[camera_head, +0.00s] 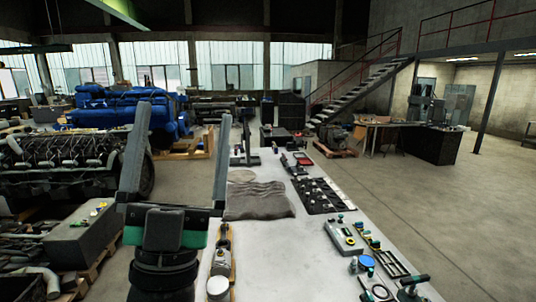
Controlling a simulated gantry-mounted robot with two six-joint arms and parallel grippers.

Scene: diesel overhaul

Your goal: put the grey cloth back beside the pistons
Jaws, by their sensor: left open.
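The grey cloth (258,202) lies crumpled and fairly flat on the long pale workbench (285,262), left of its middle. Pale cylindrical parts that look like pistons (218,287) stand in a yellowish holder at the bench's near left edge, just in front of the cloth. My left gripper (184,110) is open, its two long grey fingers pointing up in the picture, left of the cloth. Nothing shows between the fingers. The right finger passes close to the cloth's left edge in the picture; I cannot tell the gap. My right gripper is not in view.
A black mat (318,208) with small parts lies right of the cloth. A grey-green case (343,237), a blue round item (367,262) and green-handled tools stand at the near right. The bench between cloth and case is bare. Engines (58,160) stand left on the floor.

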